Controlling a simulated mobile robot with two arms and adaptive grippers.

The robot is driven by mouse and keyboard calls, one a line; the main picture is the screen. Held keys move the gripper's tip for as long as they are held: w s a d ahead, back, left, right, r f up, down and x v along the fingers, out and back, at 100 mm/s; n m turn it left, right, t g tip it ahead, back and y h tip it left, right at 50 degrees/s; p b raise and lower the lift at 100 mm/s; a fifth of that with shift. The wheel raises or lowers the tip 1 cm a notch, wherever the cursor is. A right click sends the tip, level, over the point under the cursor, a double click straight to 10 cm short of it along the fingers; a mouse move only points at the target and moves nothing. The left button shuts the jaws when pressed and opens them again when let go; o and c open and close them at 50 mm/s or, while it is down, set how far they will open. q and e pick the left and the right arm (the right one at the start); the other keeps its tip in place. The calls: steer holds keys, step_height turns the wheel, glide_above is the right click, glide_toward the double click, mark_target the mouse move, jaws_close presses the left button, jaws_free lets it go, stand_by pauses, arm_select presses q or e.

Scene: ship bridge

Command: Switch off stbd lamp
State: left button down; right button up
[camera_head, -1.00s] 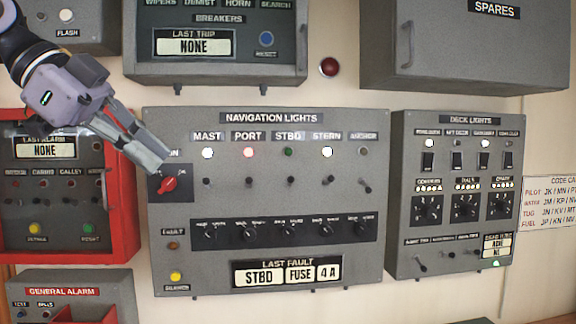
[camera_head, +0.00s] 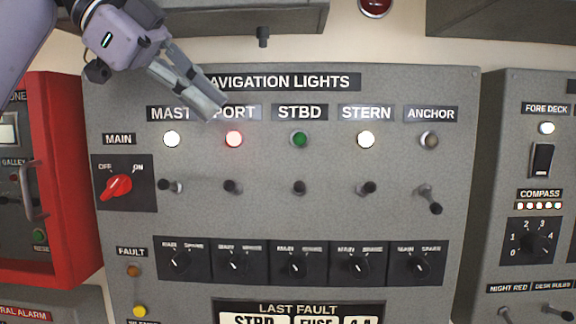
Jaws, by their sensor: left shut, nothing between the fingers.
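The navigation lights panel (camera_head: 420,155) fills the middle of the view. Under its STBD label (camera_head: 300,113) is a green lamp (camera_head: 300,139), dimmer than the bright mast, port and stern lamps. Below that is the STBD toggle (camera_head: 299,188); its exact up or down position is hard to tell. My left gripper (camera_head: 208,104) is shut and empty, in front of the panel's upper left. Its fingertips partly cover the MAST and PORT labels, up and left of the STBD toggle. My right gripper is not in view.
Neighbouring toggles for port (camera_head: 232,187) and stern (camera_head: 367,188) stand close on either side. A red main switch (camera_head: 117,187) is at left, and a row of MAIN/SPARE selectors (camera_head: 295,265) lies below. A red cabinet (camera_head: 72,200) stands left, the deck lights panel (camera_head: 488,190) right.

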arm_select(q)
glide_toward(299, 188)
steer(key=p+x, duration=0.1)
steer(key=x, duration=0.2)
steer(key=w+p+x, duration=0.1)
steer(key=x, duration=0.2)
steer(key=shift+w+d+p, duration=0.15)
steer(key=shift+w+p, duration=0.05)
steer(key=shift+p, duration=0.2)
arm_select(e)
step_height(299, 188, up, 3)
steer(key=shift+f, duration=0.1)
